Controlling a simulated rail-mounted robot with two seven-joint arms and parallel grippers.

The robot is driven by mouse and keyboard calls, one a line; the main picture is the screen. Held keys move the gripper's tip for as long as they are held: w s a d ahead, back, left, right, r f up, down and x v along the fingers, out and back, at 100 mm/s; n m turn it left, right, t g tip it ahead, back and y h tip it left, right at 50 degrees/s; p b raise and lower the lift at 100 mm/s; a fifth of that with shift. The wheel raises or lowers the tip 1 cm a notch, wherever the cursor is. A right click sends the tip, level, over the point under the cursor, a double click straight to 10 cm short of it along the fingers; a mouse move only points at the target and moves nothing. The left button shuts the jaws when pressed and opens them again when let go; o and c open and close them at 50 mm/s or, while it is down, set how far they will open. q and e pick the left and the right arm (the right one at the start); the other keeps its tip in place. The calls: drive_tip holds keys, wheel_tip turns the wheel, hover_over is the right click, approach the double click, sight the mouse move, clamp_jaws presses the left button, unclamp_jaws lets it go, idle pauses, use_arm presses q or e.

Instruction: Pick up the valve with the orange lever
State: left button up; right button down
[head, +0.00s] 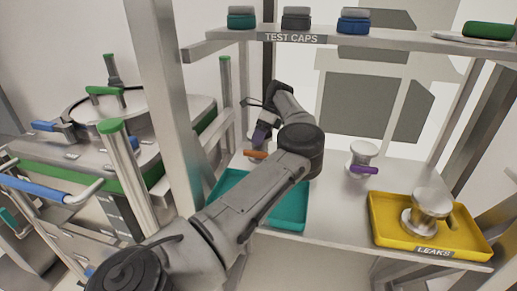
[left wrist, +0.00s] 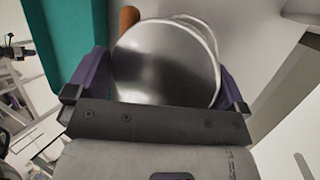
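The valve with the orange lever stands on the shelf. In the head view its orange lever (head: 255,154) shows while my arm hides most of its body. In the left wrist view its round metal top (left wrist: 165,65) fills the space between my fingers, with the orange lever (left wrist: 129,17) at the upper left. My left gripper (head: 262,132), with purple fingers, is at this valve. In the left wrist view the fingers (left wrist: 163,88) are spread wide, one on each side of the metal top. Whether they touch it is unclear. My right gripper is not in view.
A teal tray (head: 288,222) lies under my left arm. A valve with a purple lever (head: 363,160) stands to the right. A yellow "LEAKS" tray (head: 472,244) holds another metal valve (head: 430,208). Above is the "TEST CAPS" shelf (head: 390,41); a metal post (head: 172,100) stands left.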

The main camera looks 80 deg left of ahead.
use_arm(q)
drive_tip(key=c, duration=1.1)
drive_tip(key=shift+r+p, duration=0.3)
drive_tip(key=shift+r, duration=0.25)
wheel_tip(320, 180, up, 3)
drive_tip(key=shift+r+p, duration=0.2)
drive_tip(key=shift+p, duration=0.7)
drive_tip(key=w+d+r+p, duration=0.1)
drive_tip(key=w+d+r, duration=0.1)
drive_tip(key=d, duration=0.1)
drive_tip(key=w+d+r+p, duration=0.1)
drive_tip(key=w+d+r, duration=0.1)
drive_tip(key=w+d, duration=0.1)
drive_tip(key=w+d+r+p, duration=0.1)
drive_tip(key=w+d+r, duration=0.1)
drive_tip(key=d, duration=0.1)
drive_tip(key=shift+w+d+r, duration=0.1)
drive_tip(key=shift+w+r, duration=0.05)
drive_tip(key=shift+r, duration=0.15)
drive_tip(key=shift+r, duration=0.1)
